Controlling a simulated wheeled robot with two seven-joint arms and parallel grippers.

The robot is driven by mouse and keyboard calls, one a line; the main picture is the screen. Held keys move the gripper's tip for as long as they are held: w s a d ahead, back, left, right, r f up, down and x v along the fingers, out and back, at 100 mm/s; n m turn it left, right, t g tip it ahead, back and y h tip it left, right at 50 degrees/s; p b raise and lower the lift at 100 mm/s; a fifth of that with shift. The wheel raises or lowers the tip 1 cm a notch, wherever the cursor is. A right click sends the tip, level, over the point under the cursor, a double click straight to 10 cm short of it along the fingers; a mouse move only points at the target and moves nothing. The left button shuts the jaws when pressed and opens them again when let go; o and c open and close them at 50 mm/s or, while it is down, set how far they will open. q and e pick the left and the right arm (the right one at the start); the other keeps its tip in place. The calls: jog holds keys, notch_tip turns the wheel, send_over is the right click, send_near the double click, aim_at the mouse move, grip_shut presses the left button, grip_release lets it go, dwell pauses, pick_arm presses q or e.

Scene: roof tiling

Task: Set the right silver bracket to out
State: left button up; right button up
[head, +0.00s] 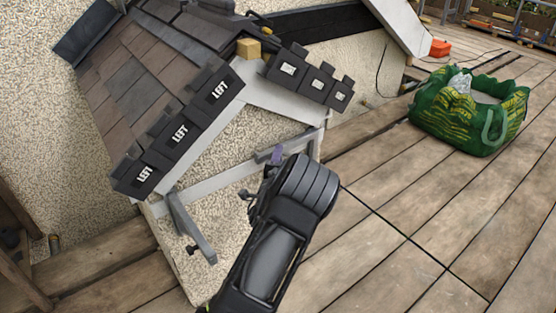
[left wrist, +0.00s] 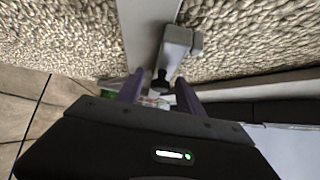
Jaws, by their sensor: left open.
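In the left wrist view, a silver bracket (left wrist: 178,45) with a black knob at its lower end stands out from a grey rail on the rough wall. My left gripper (left wrist: 160,84) is open there, its two purple fingers apart with the knob appearing between them. I cannot tell whether they touch it. In the head view my left gripper (head: 272,164) is at the right part of the gable wall, and its wrist hides most of what is behind it. Another silver bracket (head: 190,226) sticks out from the left part of the gable rail, with a dark knob. My right gripper is not in view.
The tiled roof model (head: 130,75) rises above the brackets, with dark edge tiles marked LEFT (head: 180,132) along its left slope. A green bag (head: 465,110) stands on the wooden deck at right. An orange box (head: 440,48) lies far back. The deck at front right is clear.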

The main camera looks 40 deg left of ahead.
pick_arm(q)
jog(key=c, duration=0.9)
jog(key=shift+f, duration=0.1)
grip_shut()
jog(key=shift+s+d+f, duration=0.1)
jog(key=shift+f, duration=0.05)
